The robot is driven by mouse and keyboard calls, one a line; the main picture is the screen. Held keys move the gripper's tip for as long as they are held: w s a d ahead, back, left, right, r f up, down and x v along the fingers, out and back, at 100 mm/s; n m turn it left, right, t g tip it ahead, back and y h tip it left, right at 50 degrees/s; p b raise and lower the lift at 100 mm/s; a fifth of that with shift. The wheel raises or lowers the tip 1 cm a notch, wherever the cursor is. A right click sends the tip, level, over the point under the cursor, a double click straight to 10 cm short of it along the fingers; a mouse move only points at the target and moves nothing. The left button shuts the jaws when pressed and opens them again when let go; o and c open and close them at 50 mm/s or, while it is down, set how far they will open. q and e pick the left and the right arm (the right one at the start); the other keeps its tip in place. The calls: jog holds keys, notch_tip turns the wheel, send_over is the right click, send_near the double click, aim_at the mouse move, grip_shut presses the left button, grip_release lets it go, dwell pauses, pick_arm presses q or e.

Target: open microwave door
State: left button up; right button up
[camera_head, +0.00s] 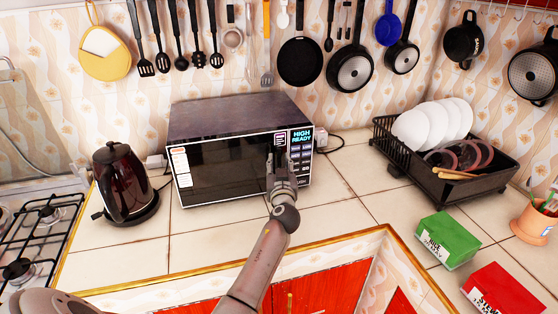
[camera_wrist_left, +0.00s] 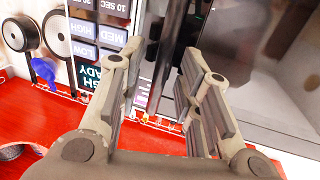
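The microwave (camera_head: 230,115) stands on the tiled counter against the wall, its dark glass door (camera_head: 222,165) shut. Its control panel (camera_head: 301,150) with a lit display is at the right of its front. My left gripper (camera_head: 279,162) is at the right edge of the door, in front of the handle area. In the left wrist view my left gripper (camera_wrist_left: 160,62) has its fingers spread apart. A dark upright bar, apparently the door handle (camera_wrist_left: 166,40), shows between them; I cannot tell whether they touch it. The right gripper is not in view.
A dark kettle (camera_head: 124,184) stands left of the microwave, near the stove (camera_head: 38,235). A black dish rack (camera_head: 440,185) with plates stands to the right. Green (camera_head: 448,240) and red (camera_head: 502,291) boxes sit at front right. Counter before the door is clear; pans and utensils hang above.

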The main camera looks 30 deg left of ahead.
pick_arm(q)
jog(key=shift+x, duration=0.8)
grip_shut()
